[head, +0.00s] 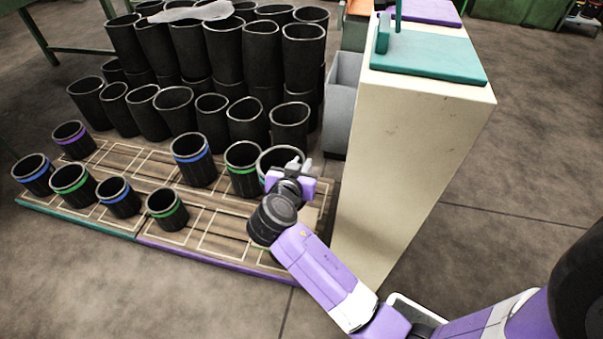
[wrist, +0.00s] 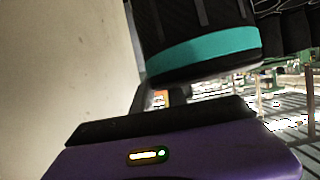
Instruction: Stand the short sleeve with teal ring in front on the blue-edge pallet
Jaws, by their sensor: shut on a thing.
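My gripper (head: 291,168) is shut on a black sleeve (head: 268,159), whose rim shows behind the jaws in the head view. In the wrist view the held sleeve (wrist: 203,52) shows a teal ring near one end. It is over the right end of the pallets; my gripper hides most of it in the head view, and I cannot tell whether it touches the boards. The left pallet has a teal-green front edge (head: 75,220). The right pallet has a purple front edge (head: 205,258). I see no clearly blue edge.
Ringed sleeves stand on the pallets, among them a green-ringed one (head: 243,170) close left of my gripper and a blue-ringed one (head: 194,162). Stacked plain sleeves (head: 225,50) stand behind. A tall cream cabinet (head: 420,140) is close on the right. Front right pallet cells are bare.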

